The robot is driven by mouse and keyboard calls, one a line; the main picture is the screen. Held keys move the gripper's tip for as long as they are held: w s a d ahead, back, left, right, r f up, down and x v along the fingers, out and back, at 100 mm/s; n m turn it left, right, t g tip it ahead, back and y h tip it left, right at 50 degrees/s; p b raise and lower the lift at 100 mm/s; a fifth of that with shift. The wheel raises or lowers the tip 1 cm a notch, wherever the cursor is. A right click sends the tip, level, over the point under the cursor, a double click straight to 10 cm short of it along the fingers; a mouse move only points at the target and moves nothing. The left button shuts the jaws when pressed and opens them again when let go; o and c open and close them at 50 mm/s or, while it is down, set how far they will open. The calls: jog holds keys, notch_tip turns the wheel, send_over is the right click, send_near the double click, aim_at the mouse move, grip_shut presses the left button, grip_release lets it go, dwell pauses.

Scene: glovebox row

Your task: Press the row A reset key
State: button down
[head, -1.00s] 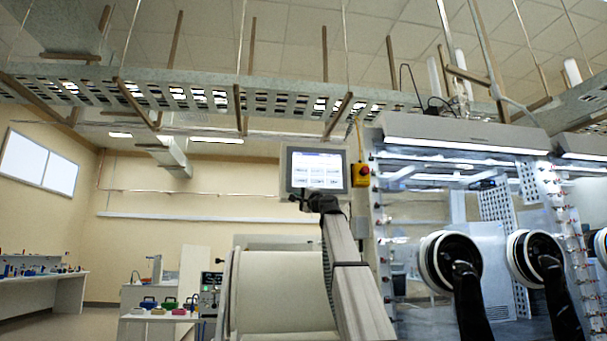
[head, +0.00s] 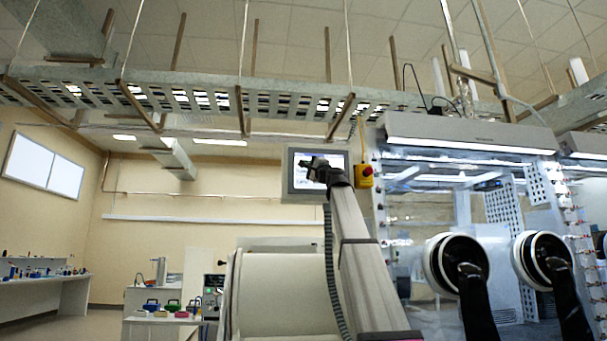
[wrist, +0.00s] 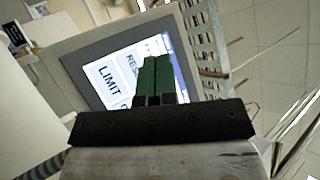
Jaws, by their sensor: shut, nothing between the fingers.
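A grey-framed touch panel (head: 300,182) stands left of the glovebox in the head view. Its lit screen shows key tiles, and my gripper (head: 317,163) covers much of it. In the wrist view the panel's screen (wrist: 107,90) is tilted, with tiles reading "LIMIT" and one starting "RES", partly hidden behind my fingers. My gripper (wrist: 157,62) is shut and empty, with its dark green fingertips in front of the screen. I cannot tell whether they touch it. No row A label is legible.
A yellow box with a red emergency button (head: 366,171) is just right of the panel. The glovebox (head: 470,190) with black glove ports fills the right side. A cable tray (head: 200,95) hangs overhead. A bench with coloured items (head: 165,318) stands at lower left.

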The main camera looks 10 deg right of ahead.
aim_at(304, 170)
jog(key=shift+w, duration=4.25)
jog(key=shift+w, duration=0.15)
jog(key=shift+w, duration=0.3)
jog(key=shift+w, duration=0.35)
jog(key=shift+s, duration=0.8)
jog(key=shift+s, duration=2.5)
